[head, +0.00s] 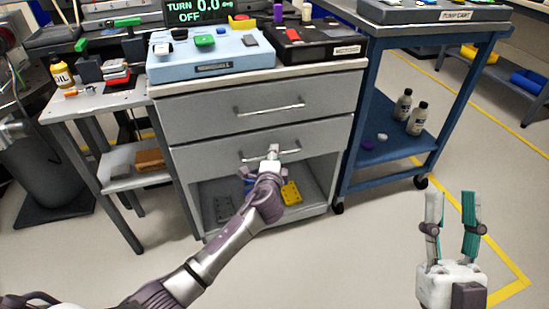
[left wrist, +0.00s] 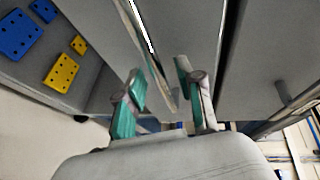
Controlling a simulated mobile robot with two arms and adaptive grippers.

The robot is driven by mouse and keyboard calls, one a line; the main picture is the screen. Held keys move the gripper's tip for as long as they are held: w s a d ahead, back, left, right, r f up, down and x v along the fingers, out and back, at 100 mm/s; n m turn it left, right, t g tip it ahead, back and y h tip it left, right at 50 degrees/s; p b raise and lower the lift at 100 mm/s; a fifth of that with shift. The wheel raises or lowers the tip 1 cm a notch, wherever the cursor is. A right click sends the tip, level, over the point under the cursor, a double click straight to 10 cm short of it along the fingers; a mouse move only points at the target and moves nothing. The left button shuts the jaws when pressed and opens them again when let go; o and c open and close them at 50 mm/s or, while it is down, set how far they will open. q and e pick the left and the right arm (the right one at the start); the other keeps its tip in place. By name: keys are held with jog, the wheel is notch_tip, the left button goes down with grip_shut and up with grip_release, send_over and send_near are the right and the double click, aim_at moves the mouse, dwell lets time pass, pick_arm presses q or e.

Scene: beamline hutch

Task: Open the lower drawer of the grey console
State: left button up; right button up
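The grey console (head: 180,118) has two drawer fronts, each with a bar handle. The lower drawer (head: 210,158) looks closed, its front about in line with the upper one. My left gripper (head: 273,151) is at the middle of the lower handle (head: 252,157). In the left wrist view, the left fingers (left wrist: 160,78) stand apart, with the handle bar (left wrist: 150,45) running between them. Whether they touch it is hard to tell. My right gripper (head: 452,197) is open and empty over the floor at the right.
Below the drawers is an open shelf with a yellow perforated plate (head: 291,193) and a blue one (left wrist: 20,37). A small side table (head: 95,105) stands left, a blue cart (head: 385,148) right. Floor in front is clear.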

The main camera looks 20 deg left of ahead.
pick_arm(q)
jog(key=shift+w+a, duration=0.1)
jog(key=shift+w, duration=0.35)
jog(key=shift+f, duration=0.1)
grip_shut()
